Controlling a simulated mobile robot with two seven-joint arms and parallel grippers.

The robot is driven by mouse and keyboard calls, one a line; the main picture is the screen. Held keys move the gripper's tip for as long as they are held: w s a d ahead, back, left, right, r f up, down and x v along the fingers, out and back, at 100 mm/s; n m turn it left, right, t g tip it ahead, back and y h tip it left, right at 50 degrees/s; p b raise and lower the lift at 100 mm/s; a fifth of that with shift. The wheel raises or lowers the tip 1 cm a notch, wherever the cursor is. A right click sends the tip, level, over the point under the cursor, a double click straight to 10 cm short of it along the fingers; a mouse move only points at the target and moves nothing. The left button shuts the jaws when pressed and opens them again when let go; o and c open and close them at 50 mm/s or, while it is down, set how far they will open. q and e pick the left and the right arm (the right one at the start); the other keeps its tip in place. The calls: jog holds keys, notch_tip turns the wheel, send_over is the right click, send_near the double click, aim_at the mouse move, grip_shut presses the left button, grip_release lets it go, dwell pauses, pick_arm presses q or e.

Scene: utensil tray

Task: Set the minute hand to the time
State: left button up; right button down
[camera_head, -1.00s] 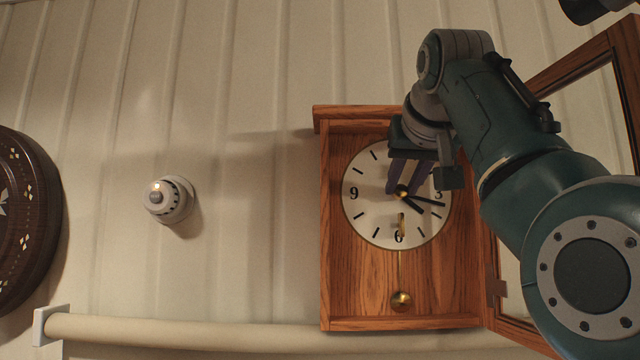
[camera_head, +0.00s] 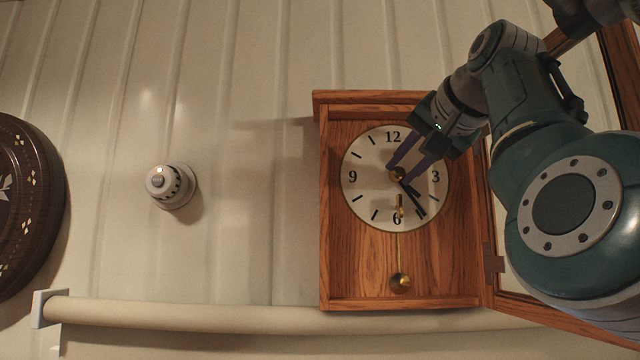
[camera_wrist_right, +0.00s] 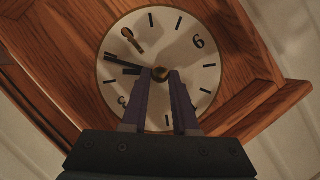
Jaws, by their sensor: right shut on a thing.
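A wooden wall clock (camera_head: 345,265) with a white face (camera_head: 362,200) shows in the head view. The long dark minute hand (camera_head: 417,206) points down-right, near the 5 mark; the shorter hour hand lies close beside it, partly hidden. My right gripper (camera_head: 398,172) reaches in from the upper right. In the right wrist view the minute hand (camera_wrist_right: 122,62) sticks out left of the fingers. My left gripper is not in view.
The clock's glazed door stands open to the right, hinge (camera_head: 494,264) at its edge. A brass key (camera_head: 400,207) sits in the face above the pendulum bob (camera_head: 400,282). A white wall knob (camera_head: 170,187), a rail (camera_head: 200,318) and a dark round ornament (camera_head: 22,205) are left.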

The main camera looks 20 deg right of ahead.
jog(key=m+b, duration=0.1)
jog(key=m+t+y+b, duration=0.1)
jog(key=m+b, duration=0.1)
jog(key=shift+d+f, duration=0.2)
jog(key=shift+f, duration=0.1)
jog(key=shift+m+t+y+b, duration=0.3)
jog(key=shift+m+t+b, duration=0.3)
jog(key=shift+m+b, duration=0.4)
jog(key=c, duration=0.7)
grip_release()
